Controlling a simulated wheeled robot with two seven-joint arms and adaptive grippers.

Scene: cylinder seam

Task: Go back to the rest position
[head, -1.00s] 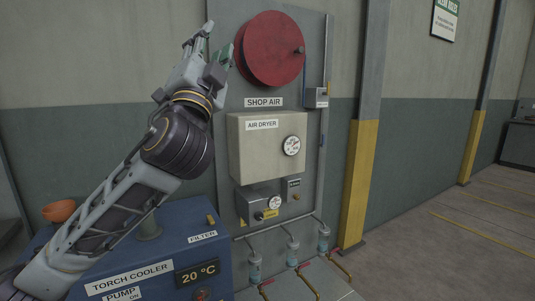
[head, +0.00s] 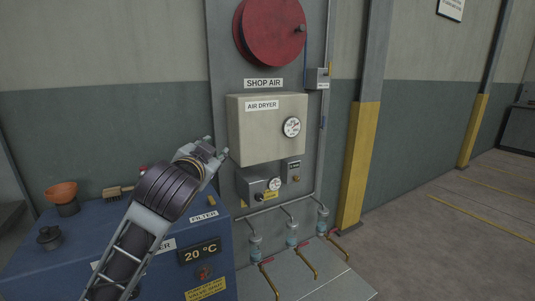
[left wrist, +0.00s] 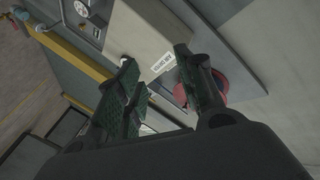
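My left gripper (head: 216,148) is in front of the shop-air panel, just left of the air dryer box (head: 268,140). In the left wrist view its two fingers (left wrist: 160,85) stand apart with nothing held between them. The air dryer box also shows beyond the fingers in that view (left wrist: 135,35). My left arm reaches up over the blue torch cooler (head: 60,250) and hides part of its top and its label. My right gripper is in neither view.
On the cooler stand an orange funnel (head: 61,191), a dark cap (head: 49,237) and a brush (head: 117,193). A red reel (head: 268,38) hangs above the air dryer. Small filters with pipes (head: 291,233) are below it. A yellow-based post (head: 359,165) stands right, with open floor beyond.

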